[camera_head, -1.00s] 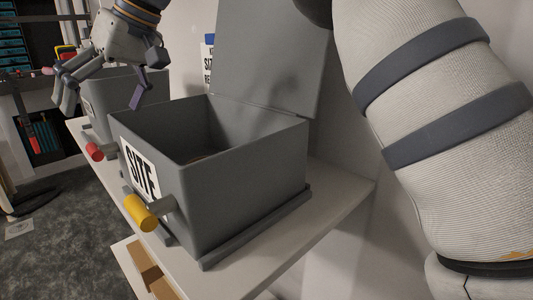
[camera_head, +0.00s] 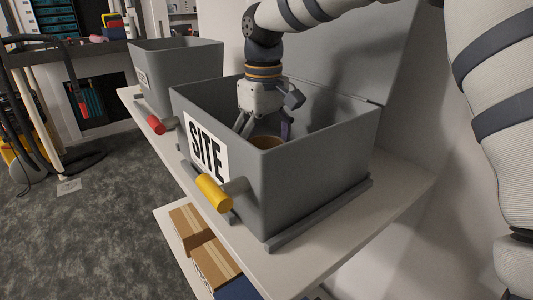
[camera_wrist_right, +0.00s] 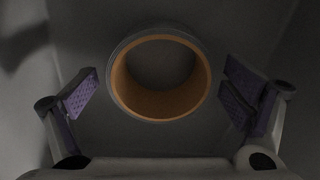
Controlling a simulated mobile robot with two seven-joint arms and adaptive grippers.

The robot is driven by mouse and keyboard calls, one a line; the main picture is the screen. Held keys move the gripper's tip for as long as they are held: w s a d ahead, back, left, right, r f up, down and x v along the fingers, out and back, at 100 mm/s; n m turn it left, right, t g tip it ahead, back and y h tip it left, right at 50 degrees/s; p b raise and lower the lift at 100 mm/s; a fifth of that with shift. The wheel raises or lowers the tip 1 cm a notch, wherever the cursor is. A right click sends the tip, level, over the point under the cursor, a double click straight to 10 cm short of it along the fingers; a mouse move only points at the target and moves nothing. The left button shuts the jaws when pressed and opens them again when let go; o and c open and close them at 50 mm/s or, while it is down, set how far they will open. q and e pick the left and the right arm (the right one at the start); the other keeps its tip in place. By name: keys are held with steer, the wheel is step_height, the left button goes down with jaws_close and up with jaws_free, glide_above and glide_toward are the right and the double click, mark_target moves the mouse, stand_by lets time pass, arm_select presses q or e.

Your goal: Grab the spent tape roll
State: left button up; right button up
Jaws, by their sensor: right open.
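The tape roll shows in the right wrist view (camera_wrist_right: 160,108) as a short ring with a grey outer band and an orange-brown inner wall. It lies in the grey SITE bin (camera_head: 320,165); in the head view only part of the brown roll (camera_head: 267,142) shows past the front wall. My right gripper (camera_head: 264,130) reaches down into the bin from above, over the roll. In the right wrist view its purple-padded fingers (camera_wrist_right: 162,88) are spread on either side of the roll, with gaps on both sides. My left gripper is not in view.
The bin's lid (camera_head: 345,75) stands open at the back. A yellow handle (camera_head: 213,193) juts from its front. A second grey bin (camera_head: 180,75) with a red handle (camera_head: 156,124) stands on the same shelf (camera_head: 390,200). Cardboard boxes (camera_head: 215,265) sit on a lower shelf.

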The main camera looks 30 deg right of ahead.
steer(key=shift+f, duration=0.15)
steer(key=c, duration=1.1)
